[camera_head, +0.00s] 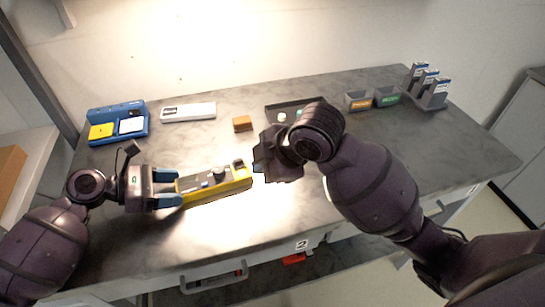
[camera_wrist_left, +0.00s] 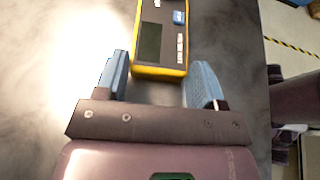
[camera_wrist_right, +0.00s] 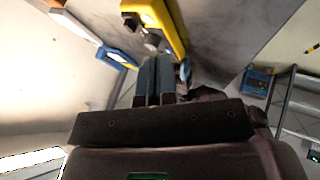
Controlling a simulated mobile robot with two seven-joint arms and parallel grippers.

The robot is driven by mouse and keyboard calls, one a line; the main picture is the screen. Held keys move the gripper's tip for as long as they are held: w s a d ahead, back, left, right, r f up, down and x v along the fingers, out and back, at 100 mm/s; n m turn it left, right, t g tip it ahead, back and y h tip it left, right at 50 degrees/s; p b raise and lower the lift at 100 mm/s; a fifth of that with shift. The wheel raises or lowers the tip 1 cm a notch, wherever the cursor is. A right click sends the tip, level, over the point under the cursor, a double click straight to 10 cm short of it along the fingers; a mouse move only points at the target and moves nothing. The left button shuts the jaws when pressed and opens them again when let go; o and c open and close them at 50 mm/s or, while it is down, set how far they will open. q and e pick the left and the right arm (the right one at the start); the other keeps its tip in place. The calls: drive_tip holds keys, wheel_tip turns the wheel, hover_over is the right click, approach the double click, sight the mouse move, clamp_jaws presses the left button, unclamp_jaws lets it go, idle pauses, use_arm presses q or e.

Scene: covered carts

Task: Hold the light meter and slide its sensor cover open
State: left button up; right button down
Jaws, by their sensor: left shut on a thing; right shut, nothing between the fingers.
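The light meter (camera_head: 214,190) is a yellow-edged device with a dark grey face, held level a little above or on the cart top; I cannot tell which. My left gripper (camera_head: 168,187) is shut on its left end, one blue finger on each side. In the left wrist view the meter (camera_wrist_left: 160,42) shows a dark screen and small buttons between the fingers. My right gripper (camera_wrist_right: 155,62) is shut and empty, close to the meter's right end (camera_wrist_right: 172,30). A dark raised part (camera_head: 238,165) sits at that end; I cannot tell whether it is the sensor cover.
A blue tray (camera_head: 104,113), a white box (camera_head: 190,112), a brown block (camera_head: 242,123) and a dark tray (camera_head: 308,102) lie behind the meter.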

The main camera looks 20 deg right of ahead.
drive_tip(key=shift+v, duration=1.9)
use_arm(q)
drive_tip(key=o, duration=1.1)
